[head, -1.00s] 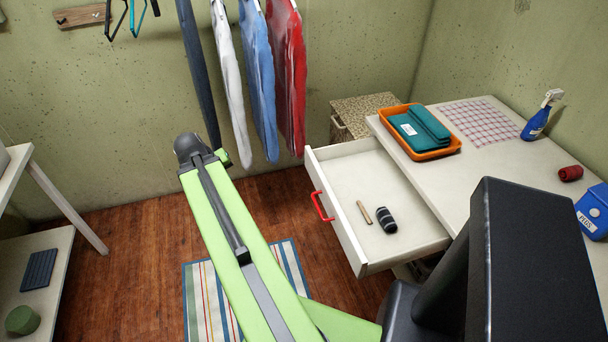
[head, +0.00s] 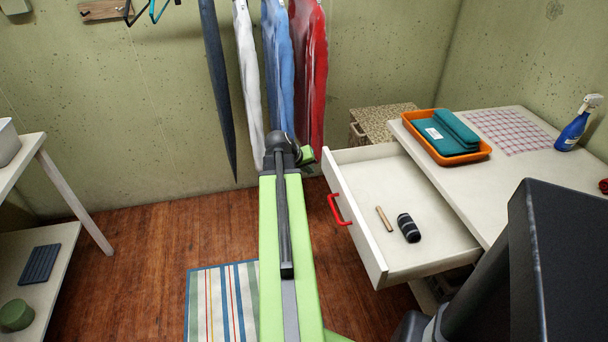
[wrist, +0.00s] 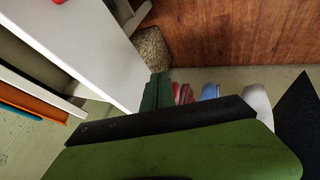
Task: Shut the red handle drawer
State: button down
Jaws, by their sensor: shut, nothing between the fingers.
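The drawer (head: 376,230) is white and pulled well out from the white desk, its red handle (head: 339,209) on the front panel. A small tan stick and a dark striped roll lie inside it. My gripper (head: 306,156) is shut and empty, beyond the handle and left of the drawer's far front corner. In the wrist view, my gripper's green fingers (wrist: 157,90) are together beside the end of the white drawer front (wrist: 80,40). A bit of the red handle (wrist: 55,2) shows at the top edge. I cannot tell whether they touch.
An orange tray (head: 484,154) with teal cloths and a blue spray bottle (head: 574,129) stand on the desk (head: 520,172). Clothes (head: 310,70) hang behind my gripper. A white shelf (head: 45,250) is at left. A striped rug (head: 222,300) lies on open wooden floor.

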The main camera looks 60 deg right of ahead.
aim_at(325, 171)
jog(key=shift+s+d+f+p, duration=0.2)
jog(key=shift+s+d+p, duration=0.25)
jog(key=shift+s+d, duration=1.05)
